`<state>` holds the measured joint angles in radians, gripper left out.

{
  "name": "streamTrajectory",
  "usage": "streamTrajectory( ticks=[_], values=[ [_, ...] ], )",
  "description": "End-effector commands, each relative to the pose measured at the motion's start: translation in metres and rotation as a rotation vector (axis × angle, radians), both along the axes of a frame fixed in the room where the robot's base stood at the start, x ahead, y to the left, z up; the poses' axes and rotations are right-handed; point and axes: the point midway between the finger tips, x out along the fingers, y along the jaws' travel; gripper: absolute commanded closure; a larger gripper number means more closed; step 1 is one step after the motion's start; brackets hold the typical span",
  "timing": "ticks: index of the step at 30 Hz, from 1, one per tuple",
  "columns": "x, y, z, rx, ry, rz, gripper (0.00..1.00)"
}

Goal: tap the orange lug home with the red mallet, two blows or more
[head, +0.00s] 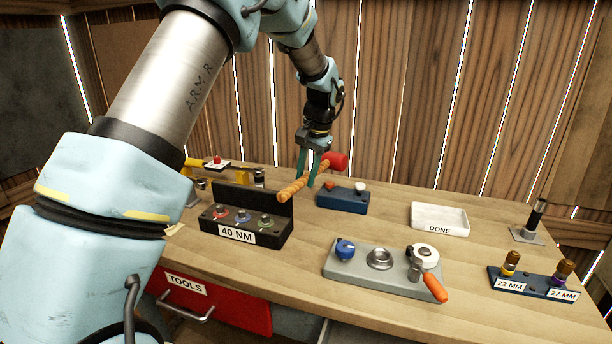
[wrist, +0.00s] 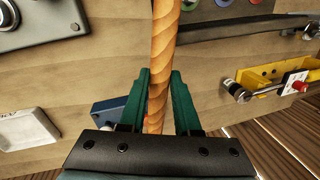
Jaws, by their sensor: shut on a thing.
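My gripper (head: 307,176) is shut on the wooden handle (head: 291,190) of the red mallet, close to its head. The red mallet head (head: 336,160) points back right, above the blue block. In the wrist view the handle (wrist: 164,40) runs up between the teal fingers of my gripper (wrist: 160,80). The orange lug (head: 331,185) sits on the left of the small blue block (head: 343,203), which also shows in the wrist view (wrist: 105,110), partly hidden by a finger. A white knob (head: 360,187) is on the block's right. The mallet is clear of the lug.
The black 40 NM stand (head: 262,233) is just left of the blue block. A grey fixture plate (head: 372,278) with an orange-handled tool (head: 434,287) lies in front. A white DONE tray (head: 440,217) and a socket rack (head: 530,284) stand right. The bench between block and tray is clear.

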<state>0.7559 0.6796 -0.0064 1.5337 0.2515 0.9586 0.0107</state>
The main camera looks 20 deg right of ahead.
Motion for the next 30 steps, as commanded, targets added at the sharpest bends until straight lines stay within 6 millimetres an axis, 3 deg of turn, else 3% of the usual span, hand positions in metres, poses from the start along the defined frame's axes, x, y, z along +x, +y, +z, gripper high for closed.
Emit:
streamTrajectory(
  ticks=[7, 10, 20, 30],
  values=[
    [0.0, 0.0, -0.051, 0.001, 0.001, -0.001, 1.0],
    [0.0, 0.0, -0.061, -0.001, -0.001, 0.0, 1.0],
    [0.0, 0.0, -0.055, 0.0, 0.0, 0.0, 1.0],
    [0.001, 0.0, -0.012, -0.001, -0.002, 0.001, 1.0]
  ],
)
